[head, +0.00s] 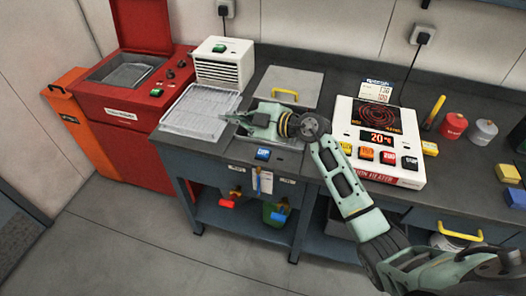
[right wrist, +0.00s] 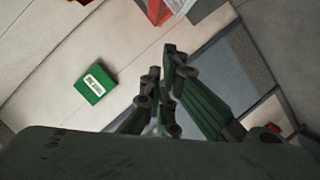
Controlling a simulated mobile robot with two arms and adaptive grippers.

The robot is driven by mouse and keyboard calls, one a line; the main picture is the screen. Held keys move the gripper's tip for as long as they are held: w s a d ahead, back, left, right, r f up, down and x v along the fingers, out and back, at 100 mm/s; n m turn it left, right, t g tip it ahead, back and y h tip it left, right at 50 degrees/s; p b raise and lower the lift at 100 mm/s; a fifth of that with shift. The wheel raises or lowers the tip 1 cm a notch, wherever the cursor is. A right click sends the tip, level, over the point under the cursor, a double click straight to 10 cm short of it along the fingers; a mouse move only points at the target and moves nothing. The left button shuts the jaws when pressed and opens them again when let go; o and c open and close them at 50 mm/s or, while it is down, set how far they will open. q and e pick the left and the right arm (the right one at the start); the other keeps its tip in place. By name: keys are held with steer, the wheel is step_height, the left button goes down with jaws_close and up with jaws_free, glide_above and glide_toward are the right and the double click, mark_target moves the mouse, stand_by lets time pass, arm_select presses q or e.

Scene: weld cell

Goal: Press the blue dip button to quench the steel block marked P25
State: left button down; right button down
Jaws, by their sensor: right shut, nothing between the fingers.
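The blue dip button (head: 263,154) sits on the bench's front part, below my right gripper in the head view. My right gripper (head: 232,117) reaches left across the bench, behind the button in the picture and apart from it. Its fingers are shut and empty; they also show closed together in the right wrist view (right wrist: 168,72). The arm and gripper cover part of the bench behind the button. I cannot make out a steel block marked P25. My left gripper is not in view.
A white wire tray (head: 200,110) lies left of the gripper. A grey lid with a yellow handle (head: 292,80) is behind it. The heater (head: 400,176), showing 20, stands to the right. A red machine (head: 123,125) stands far left. Floor in front is clear.

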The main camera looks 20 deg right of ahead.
steer(key=d+f+m+g+h, duration=0.1)
steer(key=d+f+g+h, duration=0.2)
steer(key=d, duration=0.4)
step_height(320, 180, down, 2)
steer(key=shift+w+d+g+h, duration=0.15)
steer(key=shift+w+g+h, duration=0.2)
steer(key=shift+h, duration=0.45)
steer(key=shift+f, duration=0.1)
steer(key=b, duration=0.8)
glide_above(259, 155)
step_height(259, 155, down, 7)
steer(key=shift+r, duration=0.1)
steer(key=shift+f, duration=0.95)
steer(key=shift+f, duration=0.1)
